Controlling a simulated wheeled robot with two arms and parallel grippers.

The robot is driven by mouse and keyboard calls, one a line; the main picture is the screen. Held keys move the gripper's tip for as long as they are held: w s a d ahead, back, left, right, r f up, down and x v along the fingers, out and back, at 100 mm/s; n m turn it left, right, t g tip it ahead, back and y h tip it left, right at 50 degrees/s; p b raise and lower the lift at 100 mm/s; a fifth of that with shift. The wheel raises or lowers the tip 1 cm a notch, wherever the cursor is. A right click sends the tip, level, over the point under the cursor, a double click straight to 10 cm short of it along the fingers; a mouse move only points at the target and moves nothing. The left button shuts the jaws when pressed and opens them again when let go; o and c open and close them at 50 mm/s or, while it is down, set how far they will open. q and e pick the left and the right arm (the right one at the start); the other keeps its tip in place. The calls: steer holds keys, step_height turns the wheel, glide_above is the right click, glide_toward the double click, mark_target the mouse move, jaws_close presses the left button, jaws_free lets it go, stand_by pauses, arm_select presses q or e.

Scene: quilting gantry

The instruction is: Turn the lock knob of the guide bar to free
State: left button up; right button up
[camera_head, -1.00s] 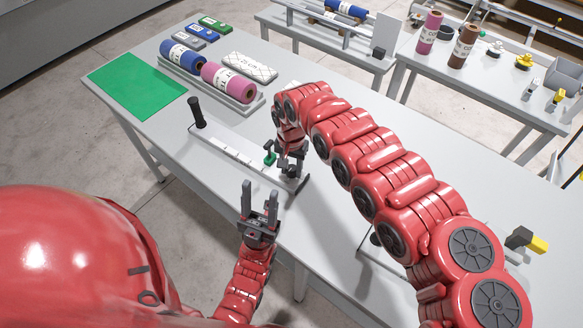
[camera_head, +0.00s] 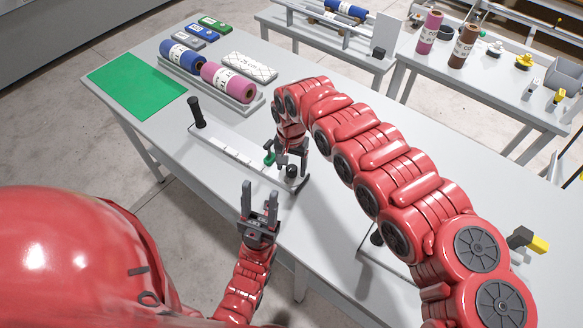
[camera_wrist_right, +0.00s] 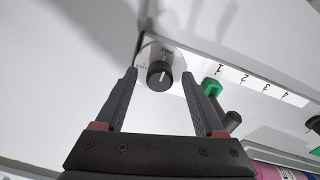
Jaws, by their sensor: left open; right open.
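The guide bar (camera_head: 232,152) is a pale ruled bar lying across the grey table. In the head view the knob (camera_head: 292,171) sits at the bar's near right end. My right gripper (camera_wrist_right: 160,78) is open, its fingertips on either side of the knob in the wrist view; contact cannot be told. My left gripper (camera_head: 259,197) is open and empty, in front of the table edge.
A green clamp-like part (camera_wrist_right: 211,88) is on the bar close to my right finger. A black upright handle (camera_head: 197,112) stands at the bar's far end. Fabric rolls (camera_head: 228,82) lie in a tray behind, and a green mat (camera_head: 135,88) is at the left.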

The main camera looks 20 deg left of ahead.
mark_target(291, 168)
step_height(291, 168, up, 16)
steer(key=b, duration=0.4)
steer(key=shift+r, duration=0.15)
